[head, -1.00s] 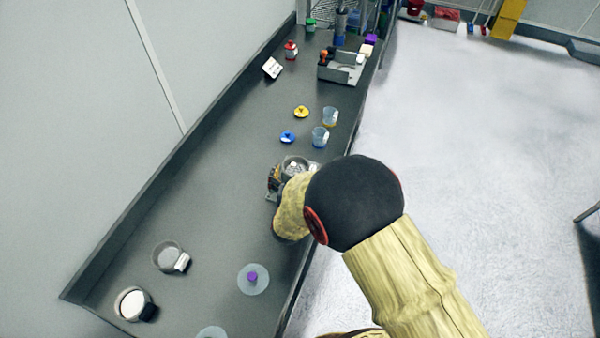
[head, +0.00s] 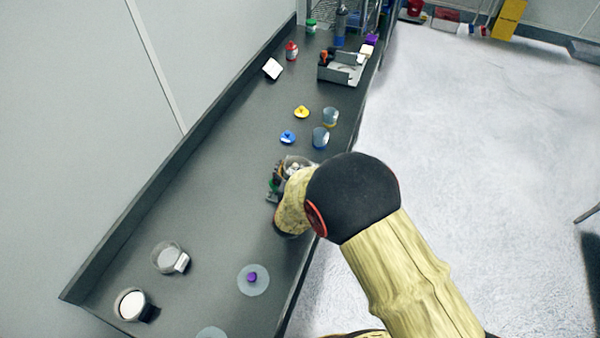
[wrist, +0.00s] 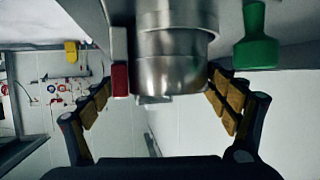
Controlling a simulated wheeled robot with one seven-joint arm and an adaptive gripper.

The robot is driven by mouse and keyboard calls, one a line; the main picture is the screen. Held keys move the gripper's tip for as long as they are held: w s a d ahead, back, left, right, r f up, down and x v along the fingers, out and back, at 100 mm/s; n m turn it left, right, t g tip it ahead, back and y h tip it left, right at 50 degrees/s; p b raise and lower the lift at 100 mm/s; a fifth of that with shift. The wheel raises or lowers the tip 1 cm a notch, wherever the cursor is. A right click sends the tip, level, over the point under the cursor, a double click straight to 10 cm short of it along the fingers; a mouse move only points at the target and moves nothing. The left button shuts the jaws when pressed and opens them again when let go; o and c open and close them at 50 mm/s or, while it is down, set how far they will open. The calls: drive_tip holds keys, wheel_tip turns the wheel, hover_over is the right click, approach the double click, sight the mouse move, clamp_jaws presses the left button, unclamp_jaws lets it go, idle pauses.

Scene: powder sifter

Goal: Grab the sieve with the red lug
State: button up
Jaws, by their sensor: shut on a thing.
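A metal sieve (wrist: 175,50), a shiny steel cylinder, fills the top middle of the wrist view. A red lug (wrist: 119,79) sits at its left side. My gripper (wrist: 163,92) has its padded fingers on either side of the sieve and is shut on it. A green knob-shaped part (wrist: 257,42) hangs at the right; I cannot tell what it belongs to. In the head view my gripper (head: 280,186) is over the bench by the right edge, and my arm hides most of the sieve.
On the bench (head: 215,200), two cups (head: 320,137) (head: 330,116) and a blue lid (head: 287,137) and yellow lid (head: 301,112) lie beyond my gripper. Nearer are two round containers (head: 168,256) (head: 130,304) and a clear disc with purple knob (head: 253,279). A grey tray (head: 340,73) stands farther back.

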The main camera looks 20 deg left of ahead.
drive_tip(key=shift+c, duration=1.2)
